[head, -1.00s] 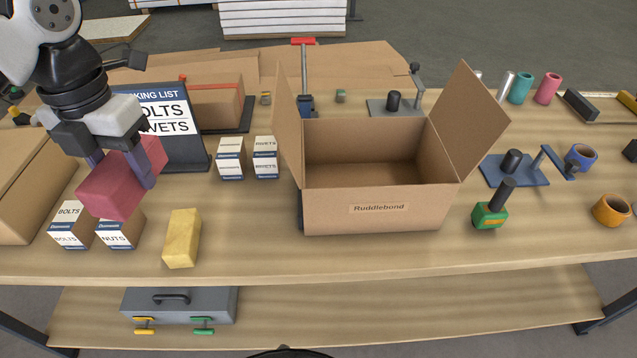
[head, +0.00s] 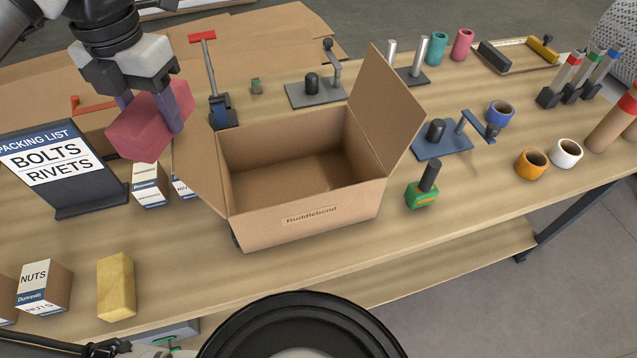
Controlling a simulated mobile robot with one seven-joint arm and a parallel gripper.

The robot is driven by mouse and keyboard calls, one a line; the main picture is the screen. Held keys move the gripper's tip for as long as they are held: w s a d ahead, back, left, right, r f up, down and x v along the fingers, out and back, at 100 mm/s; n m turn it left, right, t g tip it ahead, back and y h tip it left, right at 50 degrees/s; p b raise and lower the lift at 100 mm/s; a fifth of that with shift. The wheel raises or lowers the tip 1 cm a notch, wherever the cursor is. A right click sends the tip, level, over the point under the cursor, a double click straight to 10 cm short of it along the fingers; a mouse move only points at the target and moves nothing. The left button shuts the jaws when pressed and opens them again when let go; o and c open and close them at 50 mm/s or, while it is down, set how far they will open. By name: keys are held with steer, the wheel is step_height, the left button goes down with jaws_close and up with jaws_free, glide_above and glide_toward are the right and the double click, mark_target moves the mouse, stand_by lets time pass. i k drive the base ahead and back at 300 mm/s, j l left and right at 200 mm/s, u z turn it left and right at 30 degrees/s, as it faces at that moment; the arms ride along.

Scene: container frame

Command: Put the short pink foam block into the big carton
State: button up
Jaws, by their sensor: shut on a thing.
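The short pink foam block (head: 140,131) is held in my gripper (head: 150,112), whose two fingers close on it from either side. It is in the air at the upper left, above the small boxes and left of the carton. The big carton (head: 312,218) stands open on the table in the middle of the head view, with the label "Ruddlebond" on its front. Its left and right flaps stand spread outward, and the part of its inside that shows is empty. The block is apart from the carton.
A packing list stand (head: 92,198) is below left of the block. A yellow block (head: 116,286) and a nuts box (head: 44,286) are at the front left. The carton's raised right flap (head: 386,108) stands tall. A green-based tool (head: 422,194) and a blue clamp (head: 442,140) are to its right.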

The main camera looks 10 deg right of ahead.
mark_target(299, 194)
steer(key=i+l+u, duration=0.15)
steer(key=l, duration=0.35)
steer(key=l+u, duration=0.1)
steer(key=l, duration=0.45)
steer(key=i+l+u, duration=0.15)
steer(key=l, duration=0.35)
